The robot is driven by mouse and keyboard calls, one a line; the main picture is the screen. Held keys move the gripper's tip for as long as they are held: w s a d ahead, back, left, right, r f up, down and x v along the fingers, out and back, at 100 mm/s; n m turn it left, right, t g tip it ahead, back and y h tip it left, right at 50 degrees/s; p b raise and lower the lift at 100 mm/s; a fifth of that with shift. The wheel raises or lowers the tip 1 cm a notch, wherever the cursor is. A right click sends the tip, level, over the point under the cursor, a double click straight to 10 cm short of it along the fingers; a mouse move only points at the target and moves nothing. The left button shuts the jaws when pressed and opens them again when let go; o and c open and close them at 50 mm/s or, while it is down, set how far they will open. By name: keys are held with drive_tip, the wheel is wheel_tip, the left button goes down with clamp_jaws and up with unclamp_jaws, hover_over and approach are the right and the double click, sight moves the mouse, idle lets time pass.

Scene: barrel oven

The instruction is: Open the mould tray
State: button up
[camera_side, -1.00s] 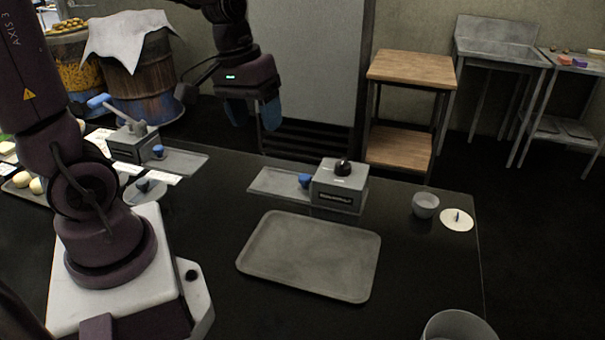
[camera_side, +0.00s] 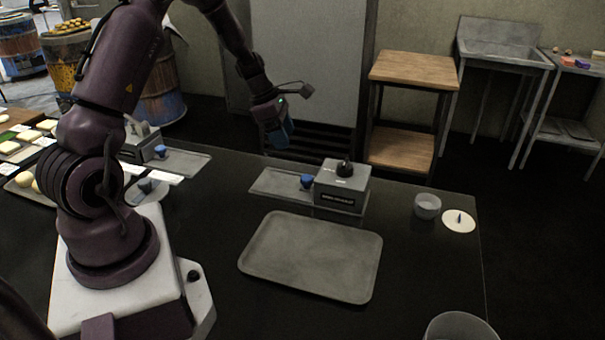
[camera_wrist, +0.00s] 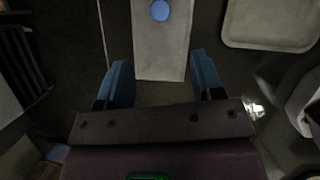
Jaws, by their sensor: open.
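In the side view, a grey box with a black knob on top (camera_side: 341,186) stands on the dark table. A flat grey tray (camera_side: 272,183) extends from its left side, with a blue knob (camera_side: 307,181) close to the box. I cannot tell for sure whether this is the mould tray. My gripper (camera_side: 279,136) is above and behind the tray, tilted down and empty. In the wrist view, my gripper (camera_wrist: 162,75) has its two blue fingers wide apart. The pale tray (camera_wrist: 160,50) shows between and beyond them, with the blue knob (camera_wrist: 160,11) at the top edge.
A second grey device with a blue knob (camera_side: 160,152) stands at the left, partly behind my arm. A large empty tray (camera_side: 310,256) lies in front of the box. A small bowl (camera_side: 427,206) and a white disc (camera_side: 459,221) are at the right.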

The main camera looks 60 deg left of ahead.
sight(304, 177)
drive_tip(key=x, duration=1.2)
drive_tip(key=shift+w+d, duration=0.1)
